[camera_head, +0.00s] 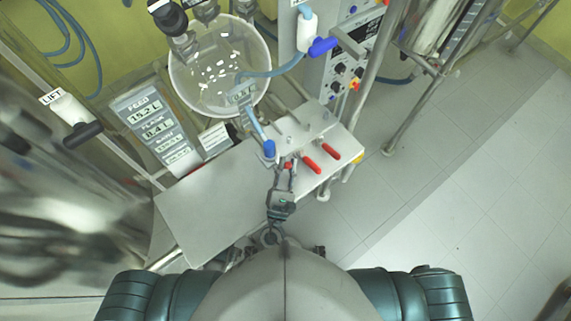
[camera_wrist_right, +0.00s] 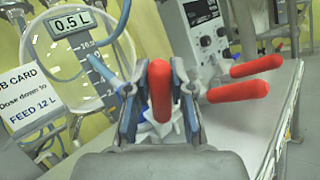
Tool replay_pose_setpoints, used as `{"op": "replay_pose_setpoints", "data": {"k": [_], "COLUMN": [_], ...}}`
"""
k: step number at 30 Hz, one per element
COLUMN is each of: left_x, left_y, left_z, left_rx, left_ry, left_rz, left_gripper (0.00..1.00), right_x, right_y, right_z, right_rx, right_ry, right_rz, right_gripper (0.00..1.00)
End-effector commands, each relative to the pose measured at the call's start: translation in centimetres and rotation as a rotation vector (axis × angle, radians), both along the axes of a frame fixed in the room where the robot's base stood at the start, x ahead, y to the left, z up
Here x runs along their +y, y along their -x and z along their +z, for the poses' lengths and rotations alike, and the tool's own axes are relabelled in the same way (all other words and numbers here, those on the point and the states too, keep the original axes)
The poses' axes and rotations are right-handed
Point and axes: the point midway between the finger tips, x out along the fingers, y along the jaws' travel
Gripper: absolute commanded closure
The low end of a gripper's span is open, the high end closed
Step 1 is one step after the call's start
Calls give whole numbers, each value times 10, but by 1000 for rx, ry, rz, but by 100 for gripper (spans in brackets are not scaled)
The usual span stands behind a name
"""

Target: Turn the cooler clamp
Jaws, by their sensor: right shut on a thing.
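Several red-handled clamps are fixed at the right end of the metal bench; I see no label showing which is the cooler clamp. My right gripper (camera_head: 284,176) is shut on the nearest red clamp handle (camera_wrist_right: 160,90), with one finger on each side of it. In the head view the gripper largely hides this handle. The other two red handles (camera_head: 311,165) (camera_head: 330,151) stick out to the right of the gripper, untouched; they also show in the wrist view (camera_wrist_right: 238,91) (camera_wrist_right: 257,66). My left gripper is out of view.
A round glass vessel (camera_head: 197,88) with white pieces in it stands behind the bench (camera_head: 205,208). A blue-tipped valve (camera_head: 269,149) is just beyond the gripper. A feed display (camera_head: 150,125) is at left, a control box (camera_head: 340,75) behind. The floor at right is clear.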

Motion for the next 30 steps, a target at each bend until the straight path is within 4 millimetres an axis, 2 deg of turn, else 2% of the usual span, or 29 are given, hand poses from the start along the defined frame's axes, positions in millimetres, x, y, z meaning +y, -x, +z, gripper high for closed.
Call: {"op": "replay_pose_setpoints", "data": {"k": [2,3,6,17,20,30], "left_x": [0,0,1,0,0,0], "left_y": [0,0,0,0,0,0], "left_z": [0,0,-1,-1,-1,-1], "left_rx": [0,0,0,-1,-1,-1], "left_ry": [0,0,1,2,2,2], "left_rz": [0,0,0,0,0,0], "left_gripper": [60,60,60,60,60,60], "right_x": [-2,-2,-2,1,0,0], "right_y": [-1,-1,-1,0,-1,-2], "right_z": [1,1,1,5,18,83], "right_rx": [-1,-1,-1,1,-1,1], "right_ry": [-5,-5,-4,-1,-3,-4], "right_rz": [-4,-4,-4,-2,-3,-3], "right_gripper": [100,76,52,52,52,52]}}
